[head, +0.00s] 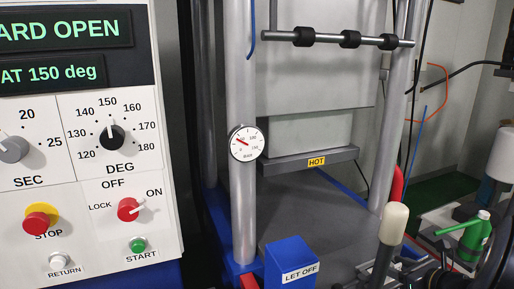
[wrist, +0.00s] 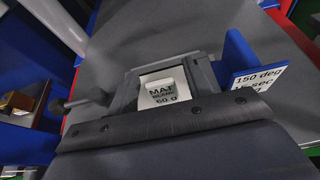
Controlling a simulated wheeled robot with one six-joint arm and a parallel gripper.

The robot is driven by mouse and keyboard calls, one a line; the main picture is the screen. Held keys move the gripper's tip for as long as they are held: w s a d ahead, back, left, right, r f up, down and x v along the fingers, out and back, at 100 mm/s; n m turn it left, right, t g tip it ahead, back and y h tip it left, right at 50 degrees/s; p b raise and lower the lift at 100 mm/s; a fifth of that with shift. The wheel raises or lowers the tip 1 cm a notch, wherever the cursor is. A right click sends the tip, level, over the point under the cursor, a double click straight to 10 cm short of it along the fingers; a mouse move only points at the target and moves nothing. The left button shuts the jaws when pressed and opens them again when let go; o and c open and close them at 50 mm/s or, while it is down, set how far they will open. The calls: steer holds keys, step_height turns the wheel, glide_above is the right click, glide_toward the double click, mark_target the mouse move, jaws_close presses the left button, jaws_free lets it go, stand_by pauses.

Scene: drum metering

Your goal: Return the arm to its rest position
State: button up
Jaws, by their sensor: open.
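The wrist view looks down on a dark frame (wrist: 205,72) around a white card (wrist: 161,92) marked "MAT BLANK 60 g". A rod with a dark knob (wrist: 56,106) sticks out to the frame's left. A wide dark bar with several bolts (wrist: 150,127) crosses below it. In the head view, dark parts (head: 440,279) crowd the bottom right corner. I cannot tell whether they are mine.
The control panel (head: 118,215) fills the left. The press has steel columns (head: 242,120), a gauge (head: 247,143) and a plate marked "HOT" (head: 310,160). A blue "LET OFF" box (head: 289,262), a pale-tipped lever (head: 394,223) and a green bottle (head: 474,238) stand in front.

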steer(key=shift+s+r, duration=0.15)
steer(key=shift+r, duration=1.7)
